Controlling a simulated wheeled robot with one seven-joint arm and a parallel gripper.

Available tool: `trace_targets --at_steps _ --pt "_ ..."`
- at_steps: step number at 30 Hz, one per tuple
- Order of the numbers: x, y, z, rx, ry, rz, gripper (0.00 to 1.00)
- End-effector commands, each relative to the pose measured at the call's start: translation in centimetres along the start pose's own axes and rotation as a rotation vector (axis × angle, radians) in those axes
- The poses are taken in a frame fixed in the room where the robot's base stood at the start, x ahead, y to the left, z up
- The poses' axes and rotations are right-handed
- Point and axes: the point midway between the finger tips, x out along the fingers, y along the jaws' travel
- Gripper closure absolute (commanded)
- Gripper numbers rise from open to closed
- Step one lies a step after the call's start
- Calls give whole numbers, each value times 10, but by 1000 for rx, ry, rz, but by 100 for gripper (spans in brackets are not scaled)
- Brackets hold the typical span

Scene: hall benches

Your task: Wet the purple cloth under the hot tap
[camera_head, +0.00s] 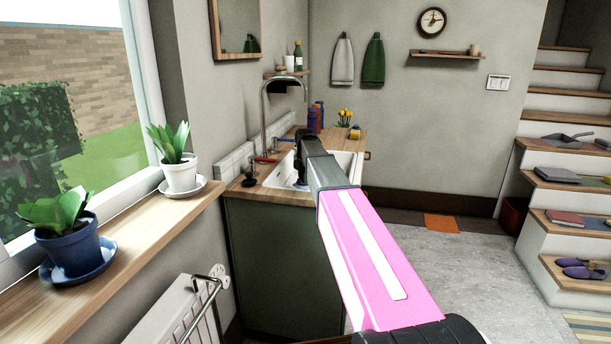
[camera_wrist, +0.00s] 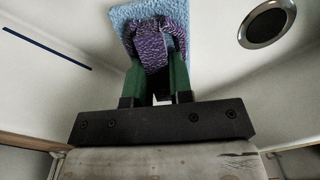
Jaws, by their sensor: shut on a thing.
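The purple cloth (camera_wrist: 152,48) is bunched between the green fingers of my gripper (camera_wrist: 158,72) in the wrist view, with the fingers shut on it. It is inside or just over the white sink (camera_head: 345,163); whether it touches the bottom I cannot tell. A light blue cloth (camera_wrist: 122,17) lies directly behind it. The curved metal tap (camera_head: 264,110) stands at the sink's left side, with a red lever (camera_head: 264,160) near and a blue lever (camera_head: 283,139) farther back. No running water shows.
The sink's drain (camera_wrist: 267,23) is at the upper right of the wrist view. Bottles (camera_head: 315,117), a yellow-flowered plant (camera_head: 345,116) and a small yellow object (camera_head: 355,132) stand behind the sink. A windowsill (camera_head: 130,232) with two potted plants is at left. Stairs (camera_head: 565,205) are at right.

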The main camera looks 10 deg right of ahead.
Motion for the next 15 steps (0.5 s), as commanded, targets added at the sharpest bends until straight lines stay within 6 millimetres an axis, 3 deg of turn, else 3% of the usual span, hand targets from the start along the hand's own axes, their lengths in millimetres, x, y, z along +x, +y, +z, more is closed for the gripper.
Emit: trace_targets --at_steps 7,15 --pt "20 16 10 0 1 -1 98" --pt "39 14 8 0 0 0 98"
